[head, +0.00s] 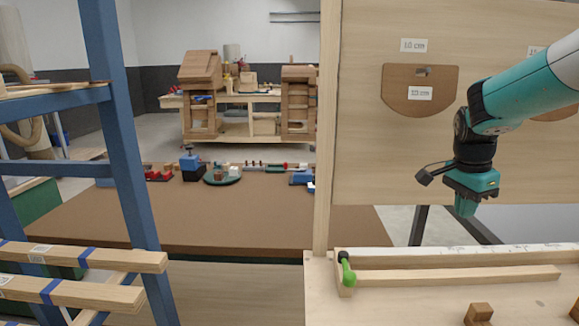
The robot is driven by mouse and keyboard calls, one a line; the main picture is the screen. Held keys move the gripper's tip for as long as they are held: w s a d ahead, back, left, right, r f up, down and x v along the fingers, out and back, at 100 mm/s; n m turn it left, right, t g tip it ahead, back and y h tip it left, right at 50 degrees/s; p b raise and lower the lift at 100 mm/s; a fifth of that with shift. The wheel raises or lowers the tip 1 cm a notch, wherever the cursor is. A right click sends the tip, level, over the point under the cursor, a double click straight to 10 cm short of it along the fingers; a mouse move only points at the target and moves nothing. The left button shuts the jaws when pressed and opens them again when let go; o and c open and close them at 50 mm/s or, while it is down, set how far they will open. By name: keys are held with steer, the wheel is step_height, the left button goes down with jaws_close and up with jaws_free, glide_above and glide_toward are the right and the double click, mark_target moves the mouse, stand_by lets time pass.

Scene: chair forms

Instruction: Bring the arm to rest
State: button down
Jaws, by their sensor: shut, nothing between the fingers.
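My arm reaches in from the upper right in the head view, with teal and white links. My gripper (466,208) points down from the dark wrist and is shut, with nothing in it. It hangs in front of the upright wooden panel (385,170), above the light wooden bench (390,307), and touches neither as far as I can see. A small dark part sticks out to the left of the wrist.
A brown shield-shaped piece (400,106) labelled "10 cm" is on the panel. A wooden rail (460,276) with a green-handled clamp (347,272) lies on the bench, with a small brown block (479,314) in front. A blue rack (122,130) stands left. A brown table (220,220) is behind.

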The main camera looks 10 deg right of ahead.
steer(key=s+a+r+n+y, duration=0.1)
steer(key=s+a+n, duration=0.25)
steer(key=a, duration=0.25)
steer(key=s+a+r+n+y, duration=0.1)
steer(key=s+a+n, duration=0.1)
steer(key=a+n, duration=0.3)
steer(key=s+a+n+y, duration=0.3)
steer(key=s+a+n, duration=1.2)
steer(key=s, duration=0.6)
steer(key=shift+s+a+r+y, duration=0.15)
steer(key=shift+a+r+y, duration=0.2)
steer(key=shift+a, duration=0.6)
steer(key=shift+n, duration=0.25)
